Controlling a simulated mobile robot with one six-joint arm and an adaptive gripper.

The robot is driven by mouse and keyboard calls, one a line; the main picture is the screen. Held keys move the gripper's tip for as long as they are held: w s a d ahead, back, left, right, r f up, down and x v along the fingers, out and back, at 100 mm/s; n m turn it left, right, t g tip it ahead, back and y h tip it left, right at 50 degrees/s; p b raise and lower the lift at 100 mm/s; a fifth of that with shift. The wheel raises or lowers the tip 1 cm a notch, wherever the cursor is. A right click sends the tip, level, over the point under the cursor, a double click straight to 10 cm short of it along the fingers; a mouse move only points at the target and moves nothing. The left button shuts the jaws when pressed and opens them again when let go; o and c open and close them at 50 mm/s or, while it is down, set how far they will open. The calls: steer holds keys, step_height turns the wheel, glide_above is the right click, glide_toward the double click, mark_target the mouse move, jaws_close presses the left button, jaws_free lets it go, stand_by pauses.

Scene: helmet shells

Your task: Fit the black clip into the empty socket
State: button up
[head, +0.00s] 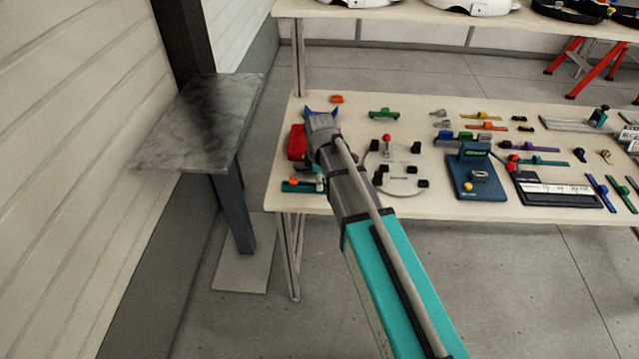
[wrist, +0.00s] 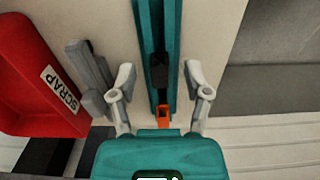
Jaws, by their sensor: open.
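In the wrist view, a teal channel-shaped holder (wrist: 172,45) runs down the middle of the picture. A small dark block, which looks like the black clip (wrist: 160,72), sits in its channel, with an orange piece (wrist: 164,116) closer to me. My gripper (wrist: 160,73) is open, one finger on each side of the holder; nothing is held. In the head view, a round light plate (head: 397,180) carries several black blocks and a red knob. I cannot tell which place on it is an empty socket. My arm hides part of its left side.
A red bin marked SCRAP (wrist: 35,75) lies left of my gripper in the wrist view, with a grey bar-like piece (wrist: 90,70) near the left finger. A blue fixture (head: 466,172) and coloured parts fill the bench's right side.

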steer(key=c, duration=0.8)
steer(key=shift+c, duration=0.2)
steer(key=shift+r, duration=0.15)
step_height(320, 180, up, 3)
steer(key=p, duration=0.3)
steer(key=s+d+r+p, duration=0.2)
steer(key=s+r+p, duration=0.3)
steer(key=s, duration=0.1)
steer(key=s+d+r+p, duration=0.2)
steer(key=s+r+p, duration=0.2)
steer(key=s, duration=0.3)
steer(key=shift+s+d+r+p, duration=0.15)
steer(key=shift+d+r+p, duration=0.2)
steer(key=shift+p, duration=0.15)
